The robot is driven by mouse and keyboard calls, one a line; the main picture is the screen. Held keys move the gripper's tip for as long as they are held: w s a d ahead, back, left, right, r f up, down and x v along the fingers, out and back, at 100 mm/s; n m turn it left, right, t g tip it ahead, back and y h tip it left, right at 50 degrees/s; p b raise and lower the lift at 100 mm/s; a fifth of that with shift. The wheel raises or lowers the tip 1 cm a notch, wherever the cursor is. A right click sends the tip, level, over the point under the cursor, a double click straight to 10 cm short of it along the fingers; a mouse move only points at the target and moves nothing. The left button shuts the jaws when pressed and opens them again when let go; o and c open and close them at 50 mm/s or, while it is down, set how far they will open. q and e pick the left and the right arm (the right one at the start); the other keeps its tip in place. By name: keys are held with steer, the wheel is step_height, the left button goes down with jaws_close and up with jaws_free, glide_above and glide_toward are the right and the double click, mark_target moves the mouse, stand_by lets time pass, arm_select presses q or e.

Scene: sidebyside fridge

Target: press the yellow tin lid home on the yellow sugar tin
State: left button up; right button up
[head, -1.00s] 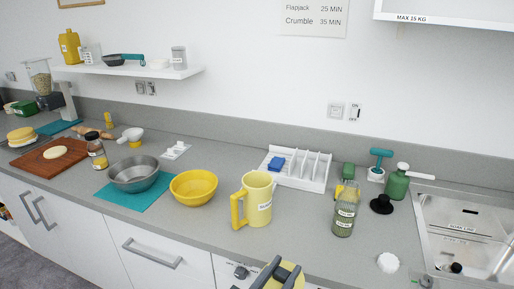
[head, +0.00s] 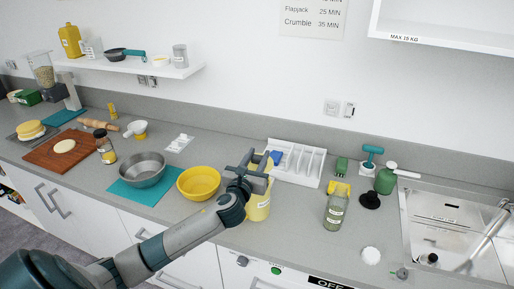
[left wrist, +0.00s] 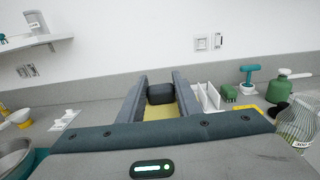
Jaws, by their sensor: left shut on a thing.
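The yellow sugar tin (head: 261,209) stands on the grey counter, its upper part largely hidden by my left gripper. My left gripper (head: 253,164) is right over the tin in the head view. In the left wrist view its fingers (left wrist: 158,88) are shut on the dark knob (left wrist: 160,94) of the yellow tin lid (left wrist: 159,113). The lid shows between the fingers, below the knob. Whether the lid touches or sits level on the tin's rim is hidden. My right gripper is not in view.
A yellow bowl (head: 199,184) and a metal bowl (head: 142,170) stand left of the tin. A white rack (head: 309,169) is behind it. A glass jar (head: 335,212) stands to the right, beside a white round item (head: 371,256) and the sink (head: 445,222).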

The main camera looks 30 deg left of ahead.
mark_target(257, 165)
arm_select(q)
steer(key=shift+w+a+r, duration=0.1)
steer(key=shift+a+r, duration=0.1)
steer(key=shift+r, duration=0.05)
steer(key=shift+f, duration=0.15)
steer(key=shift+f+b, duration=1.4)
steer(key=shift+f, duration=0.6)
steer(key=shift+f+b, duration=0.5)
steer(key=shift+f, duration=0.3)
steer(key=shift+d+f, duration=0.1)
steer(key=shift+f, duration=1.1)
stand_by(0.3)
